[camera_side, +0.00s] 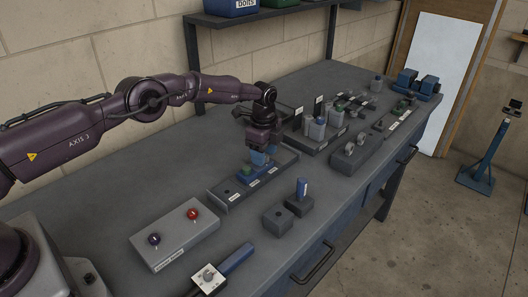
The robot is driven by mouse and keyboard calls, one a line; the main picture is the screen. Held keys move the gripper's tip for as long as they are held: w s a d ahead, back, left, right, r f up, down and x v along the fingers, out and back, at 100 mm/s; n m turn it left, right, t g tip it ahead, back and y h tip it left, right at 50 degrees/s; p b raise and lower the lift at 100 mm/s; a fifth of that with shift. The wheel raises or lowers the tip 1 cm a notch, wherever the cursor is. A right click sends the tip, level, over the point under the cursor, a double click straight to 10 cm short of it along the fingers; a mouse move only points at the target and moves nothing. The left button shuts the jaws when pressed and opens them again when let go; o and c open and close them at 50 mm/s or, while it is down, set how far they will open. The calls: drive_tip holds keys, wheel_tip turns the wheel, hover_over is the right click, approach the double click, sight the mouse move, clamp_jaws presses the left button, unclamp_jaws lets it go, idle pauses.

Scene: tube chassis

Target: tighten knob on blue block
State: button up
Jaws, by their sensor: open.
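The blue block (258,177) sits in a long dark grey tray (228,190) near the middle of the bench. A small green part shows at the block's left end. My gripper (263,157) is open, pointing down just above the block, with its bluish fingertips over the block's middle and right part. The knob cannot be made out clearly; the fingers hide that area. I cannot tell whether the fingertips touch anything.
Racks with grey cylinders (317,128) stand behind. A shelf with bins hangs above.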

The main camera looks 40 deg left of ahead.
wheel_tip(320, 180, up, 13)
idle(0.5)
drive_tip(key=s+r+n+t, duration=0.1)
drive_tip(key=s+r+n, duration=0.4)
drive_tip(key=s, duration=0.8)
drive_tip(key=s+r+n+t, duration=0.2)
drive_tip(key=s+r+n, duration=0.3)
drive_tip(key=s, duration=0.8)
drive_tip(key=s+d+r+n+t, duration=0.1)
drive_tip(key=s+r+n, duration=0.4)
drive_tip(key=s, duration=0.8)
drive_tip(key=shift+r+n+t, duration=0.4)
drive_tip(key=shift+r+t, duration=0.2)
drive_tip(key=shift+r, duration=0.25)
